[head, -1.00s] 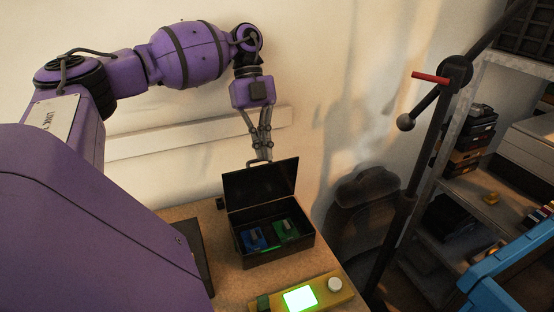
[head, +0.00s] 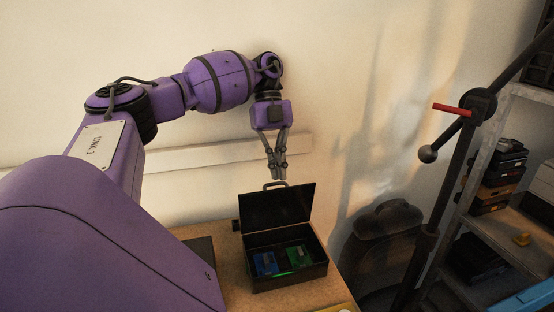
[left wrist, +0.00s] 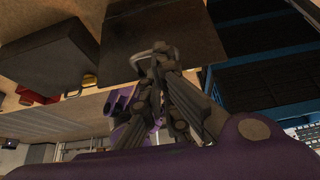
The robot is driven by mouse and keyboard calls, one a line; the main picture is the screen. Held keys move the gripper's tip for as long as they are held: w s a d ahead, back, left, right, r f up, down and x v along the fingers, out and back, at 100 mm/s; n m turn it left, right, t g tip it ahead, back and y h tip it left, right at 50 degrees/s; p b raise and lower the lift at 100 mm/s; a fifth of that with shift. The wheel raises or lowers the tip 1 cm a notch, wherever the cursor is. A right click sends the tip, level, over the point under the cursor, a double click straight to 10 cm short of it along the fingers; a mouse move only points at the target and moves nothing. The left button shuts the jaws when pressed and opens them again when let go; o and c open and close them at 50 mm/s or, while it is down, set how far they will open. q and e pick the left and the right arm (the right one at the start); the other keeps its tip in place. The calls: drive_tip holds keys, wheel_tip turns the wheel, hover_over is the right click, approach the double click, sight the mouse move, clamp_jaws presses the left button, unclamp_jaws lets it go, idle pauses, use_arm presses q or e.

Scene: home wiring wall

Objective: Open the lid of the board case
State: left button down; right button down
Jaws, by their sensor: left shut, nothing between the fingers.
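The black board case (head: 317,271) stands on the wooden bench top with its lid (head: 277,207) raised, roughly upright and leaning back. Inside lie a blue board (head: 265,263) and a green board (head: 299,256). A loop handle (head: 275,185) sits on the lid's upper edge. My left gripper (head: 277,177) points down just above the handle, shut and empty. In the left wrist view the gripper's fingertips (left wrist: 162,62) are close to the handle (left wrist: 150,54) and the dark lid (left wrist: 185,30); I cannot tell whether they touch. My right gripper is out of view.
The wall with a pale rail (head: 200,156) is close behind the left gripper. A dark stand with a red-handled arm (head: 453,109) rises right of the bench. Shelves with stacked boxes (head: 500,170) are farther right. A dark flat item (head: 200,250) lies left of the case.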

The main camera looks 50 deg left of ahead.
use_arm(q)
wheel_tip(320, 180, up, 10)
idle(0.6)
